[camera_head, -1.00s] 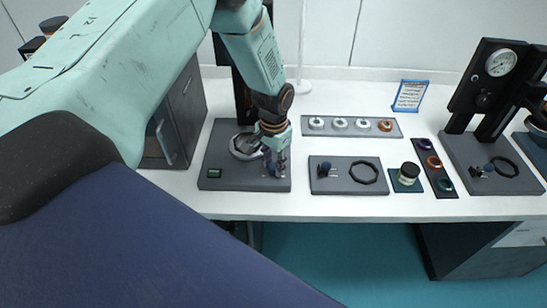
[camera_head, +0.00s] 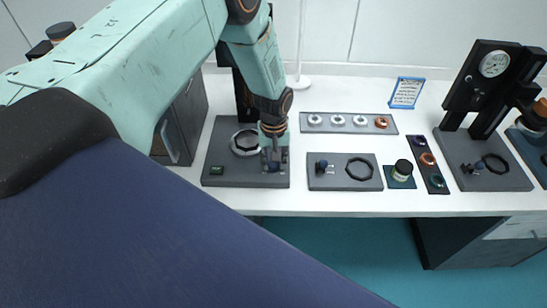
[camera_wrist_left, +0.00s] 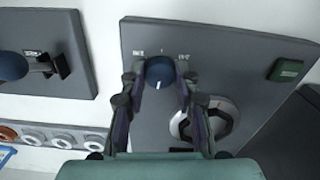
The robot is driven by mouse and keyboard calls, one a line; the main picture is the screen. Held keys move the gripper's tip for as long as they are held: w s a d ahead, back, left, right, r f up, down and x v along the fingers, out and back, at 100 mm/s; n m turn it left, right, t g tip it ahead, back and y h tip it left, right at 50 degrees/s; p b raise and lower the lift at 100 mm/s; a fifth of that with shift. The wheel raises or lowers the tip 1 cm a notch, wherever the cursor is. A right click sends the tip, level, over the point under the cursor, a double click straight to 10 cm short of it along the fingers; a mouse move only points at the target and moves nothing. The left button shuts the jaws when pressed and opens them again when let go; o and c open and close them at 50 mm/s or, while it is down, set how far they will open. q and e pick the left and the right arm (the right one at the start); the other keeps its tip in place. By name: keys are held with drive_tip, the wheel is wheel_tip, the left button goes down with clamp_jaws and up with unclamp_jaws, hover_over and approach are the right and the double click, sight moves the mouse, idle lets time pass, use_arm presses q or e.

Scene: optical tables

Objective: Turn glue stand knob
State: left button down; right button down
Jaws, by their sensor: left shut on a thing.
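The glue stand base (camera_head: 222,162) is a grey plate at the left of the table, with a green display and a round ring. Its knob, a dark blue dial (camera_wrist_left: 160,71), shows in the left wrist view between two printed labels. My left gripper (camera_wrist_left: 161,80) points down at it, with one finger on each side of the knob, and is shut on it. In the head view the left gripper (camera_head: 274,160) is over the front right part of the plate and largely hides the knob. My right gripper is not in view.
A gauge stand (camera_head: 503,178) stands farther right. A dark cabinet (camera_head: 188,115) is left.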

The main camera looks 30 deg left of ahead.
sight(273, 164)
use_arm(q)
drive_tip(key=shift+s+f+n, duration=0.2)
drive_tip(key=shift+s+n, duration=0.05)
drive_tip(key=shift+n, duration=0.35)
drive_tip(key=c, duration=1.4)
unclamp_jaws()
drive_tip(key=o, duration=0.4)
drive_tip(key=shift+w, duration=0.2)
drive_tip(key=shift+r, duration=0.1)
wheel_tip(273, 164, up, 12)
